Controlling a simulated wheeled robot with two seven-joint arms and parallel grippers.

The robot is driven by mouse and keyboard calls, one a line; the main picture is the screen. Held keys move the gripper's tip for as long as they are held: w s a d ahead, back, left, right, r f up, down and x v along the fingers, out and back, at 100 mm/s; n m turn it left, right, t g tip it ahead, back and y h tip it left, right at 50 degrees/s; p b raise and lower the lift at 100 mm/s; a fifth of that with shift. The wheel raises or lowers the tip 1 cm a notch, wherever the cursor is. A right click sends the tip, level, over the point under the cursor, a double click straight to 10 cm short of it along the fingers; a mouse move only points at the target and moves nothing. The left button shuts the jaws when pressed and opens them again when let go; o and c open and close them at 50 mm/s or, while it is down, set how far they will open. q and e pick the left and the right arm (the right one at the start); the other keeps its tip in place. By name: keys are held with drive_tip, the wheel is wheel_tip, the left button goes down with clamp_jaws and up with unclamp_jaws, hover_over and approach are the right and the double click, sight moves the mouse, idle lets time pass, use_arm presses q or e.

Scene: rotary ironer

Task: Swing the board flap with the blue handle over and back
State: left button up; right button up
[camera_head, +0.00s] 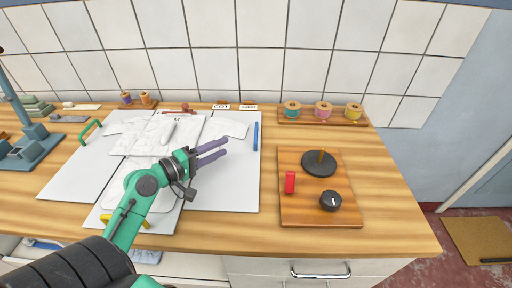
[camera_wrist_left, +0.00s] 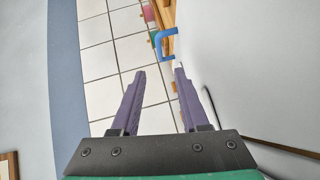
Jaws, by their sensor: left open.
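The white folding board's right flap (camera_head: 225,185) lies flat on the wooden table. Its blue handle (camera_head: 255,136) stands along the flap's right edge; it also shows as a blue bracket in the left wrist view (camera_wrist_left: 167,42). A white garment (camera_head: 165,133) lies spread over the board, with part of it on the right flap. My left gripper (camera_head: 223,148) is above the right flap, to the left of the blue handle and apart from it. Its purple fingers (camera_wrist_left: 160,72) are open and empty, pointing toward the handle. My right gripper is not in view.
A wooden panel (camera_head: 300,210) with a red block, a black disc with a peg and a black knob lies to the right. Thread spools (camera_head: 323,110) stand on a rack at the back right. Green (camera_head: 90,132) and yellow (camera_head: 125,223) handles are on other board edges.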

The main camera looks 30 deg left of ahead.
sight(256, 130)
use_arm(q)
drive_tip(key=shift+w+d+r+p, duration=0.1)
drive_tip(key=shift+w+p, duration=0.25)
drive_tip(key=p+x, duration=0.3)
drive_tip(key=x, duration=1)
drive_tip(key=shift+w, duration=0.1)
drive_tip(key=shift+w+d, duration=0.15)
drive_tip(key=shift+w, duration=0.15)
clamp_jaws()
